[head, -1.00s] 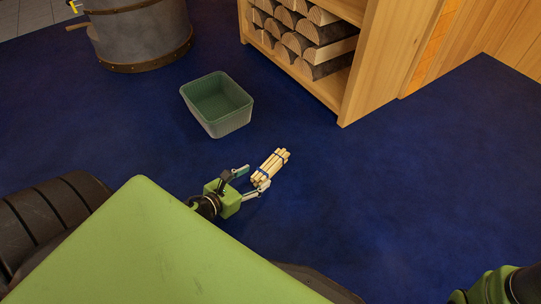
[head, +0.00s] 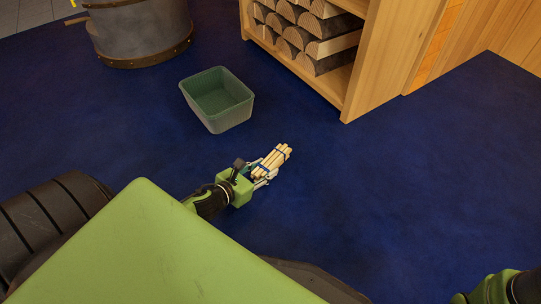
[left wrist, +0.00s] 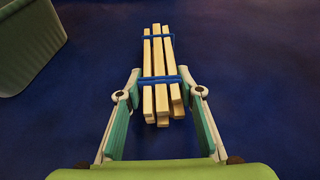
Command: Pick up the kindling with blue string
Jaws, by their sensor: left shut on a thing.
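The kindling (head: 273,158) is a small bundle of pale sticks tied with blue string, above or on the dark blue floor; I cannot tell whether it touches it. In the left wrist view the kindling (left wrist: 158,55) points away from me, with two blue bands around it. My left gripper (head: 261,172) is shut on its near end. In the left wrist view the fingers of my left gripper (left wrist: 161,88) flank the bundle near the closer band. My right gripper is out of view; only part of my right arm shows at the lower right.
A green bin (head: 217,101), open and empty, stands beyond the kindling to the left; its side also shows in the left wrist view (left wrist: 30,45). A wooden rack of logs (head: 372,65) stands at the back right. A metal tub (head: 140,32) stands at the back left. Floor to the right is clear.

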